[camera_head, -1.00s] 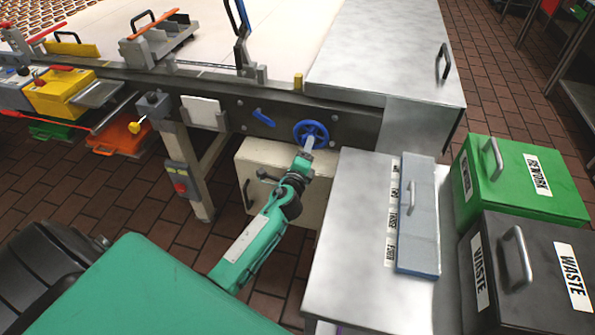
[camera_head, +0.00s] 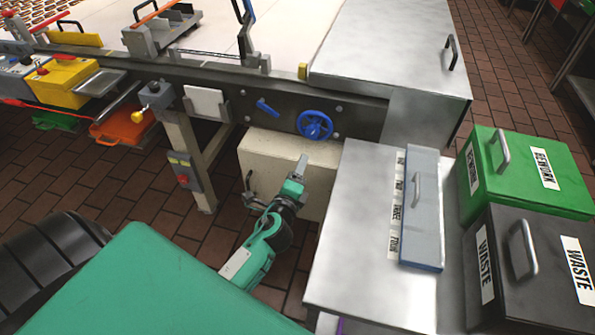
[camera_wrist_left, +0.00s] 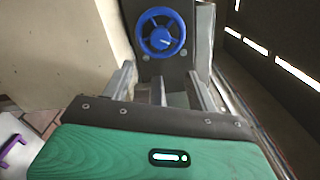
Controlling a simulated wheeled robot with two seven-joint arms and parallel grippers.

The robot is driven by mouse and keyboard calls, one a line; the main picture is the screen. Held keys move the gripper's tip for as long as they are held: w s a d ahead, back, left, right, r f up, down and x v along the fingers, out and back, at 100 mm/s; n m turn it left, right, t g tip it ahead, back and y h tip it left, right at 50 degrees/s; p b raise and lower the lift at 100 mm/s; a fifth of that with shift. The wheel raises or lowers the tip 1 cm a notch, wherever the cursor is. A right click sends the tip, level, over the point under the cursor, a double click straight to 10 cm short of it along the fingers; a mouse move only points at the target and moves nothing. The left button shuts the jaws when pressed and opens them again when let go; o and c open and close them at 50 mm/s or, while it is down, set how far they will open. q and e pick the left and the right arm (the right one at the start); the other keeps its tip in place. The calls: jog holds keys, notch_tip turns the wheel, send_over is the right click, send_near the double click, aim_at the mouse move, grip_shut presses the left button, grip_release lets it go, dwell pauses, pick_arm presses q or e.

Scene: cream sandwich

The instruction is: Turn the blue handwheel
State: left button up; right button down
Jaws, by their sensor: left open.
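The blue handwheel (camera_head: 315,125) is mounted on the dark side rail of the machine, below the metal cover. In the left wrist view the handwheel (camera_wrist_left: 161,33) shows whole, ahead of the fingers, with a small light knob on its face. My left gripper (camera_head: 302,160) is below the wheel in the head view, apart from it and empty. In the left wrist view my left gripper (camera_wrist_left: 160,85) has its fingers spread apart, with the wheel beyond them. My right gripper is not in view.
A cream box (camera_head: 270,148) is under the rail behind my gripper. A metal table (camera_head: 350,230) stands to the right, with a green rework bin (camera_head: 520,190) and a black waste bin (camera_head: 505,225) beside it. A small blue lever (camera_head: 267,107) is left of the wheel.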

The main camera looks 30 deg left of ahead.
aim_at(311, 134)
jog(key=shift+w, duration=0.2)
pick_arm(q)
jog(key=w+a+n, duration=0.1)
jog(key=w+n, duration=0.3)
jog(key=n, duration=0.3)
jog(key=w+a+n, duration=0.1)
jog(key=w+n, duration=0.3)
jog(key=n, duration=0.4)
jog(key=w+a+n, duration=0.1)
jog(key=w+n, duration=0.4)
jog(key=n, duration=0.2)
jog(key=shift+w+a+r, duration=0.1)
jog(key=shift+a, duration=0.15)
jog(key=shift+w+a, duration=0.2)
jog(key=shift+w, duration=0.4)
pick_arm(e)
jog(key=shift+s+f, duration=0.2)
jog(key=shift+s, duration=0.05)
